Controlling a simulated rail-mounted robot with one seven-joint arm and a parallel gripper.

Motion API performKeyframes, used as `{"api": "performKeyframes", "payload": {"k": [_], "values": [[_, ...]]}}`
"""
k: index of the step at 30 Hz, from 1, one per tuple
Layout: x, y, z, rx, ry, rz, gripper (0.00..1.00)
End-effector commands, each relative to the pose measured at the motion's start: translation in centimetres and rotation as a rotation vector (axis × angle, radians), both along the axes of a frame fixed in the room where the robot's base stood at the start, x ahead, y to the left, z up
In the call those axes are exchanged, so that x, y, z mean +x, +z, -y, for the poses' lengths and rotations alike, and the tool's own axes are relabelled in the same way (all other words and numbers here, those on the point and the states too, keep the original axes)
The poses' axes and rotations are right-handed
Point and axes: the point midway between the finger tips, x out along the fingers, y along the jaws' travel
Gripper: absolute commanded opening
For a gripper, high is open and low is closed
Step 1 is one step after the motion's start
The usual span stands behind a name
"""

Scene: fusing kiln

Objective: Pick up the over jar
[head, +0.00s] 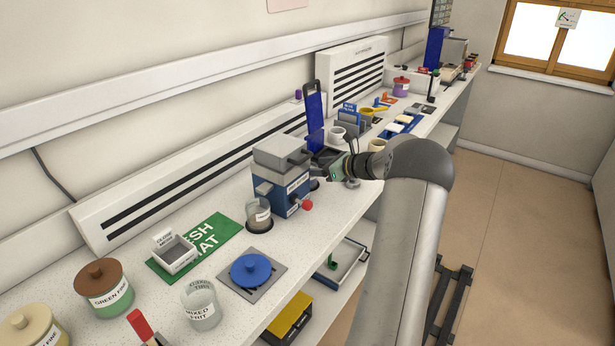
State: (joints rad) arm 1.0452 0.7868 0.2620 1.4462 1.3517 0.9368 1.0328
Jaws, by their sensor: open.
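I cannot read the word "over" on any jar, so I cannot tell for sure which one is the over jar. A small clear jar with a pale label (258,215) stands at the left foot of the blue and grey mill (281,180). A clear glass jar labelled mixed frit (200,304) stands nearer. A white cup-like jar (337,135) and a tan one (377,145) stand behind my wrist. My gripper (328,170) is open, low over the bench just right of the mill. Its fingertips are small and partly hidden, and I see nothing held.
A green mat (215,238) carries a white labelled box (174,252). A blue lid-like disc (250,270) lies on a grey plate. A brown-lidded green fine jar (104,287) stands at left. A tall blue panel (315,115) rises behind my gripper. Open floor lies right.

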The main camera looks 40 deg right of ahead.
Motion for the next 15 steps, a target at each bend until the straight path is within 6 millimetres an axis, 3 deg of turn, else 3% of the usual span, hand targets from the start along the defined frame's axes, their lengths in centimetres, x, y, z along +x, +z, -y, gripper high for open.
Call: {"api": "performKeyframes", "payload": {"k": [6, 12, 13, 15], "values": [[2.6, -1.2, -1.0, 0.002, 0.002, 0.0, 0.63], [2.7, -1.4, -1.0, 0.002, 0.001, 0.001, 0.63], [2.7, -1.4, -1.0, 0.002, 0.001, 0.001, 0.6], [2.7, -1.4, -1.0, 0.002, 0.001, 0.001, 0.41]]}}
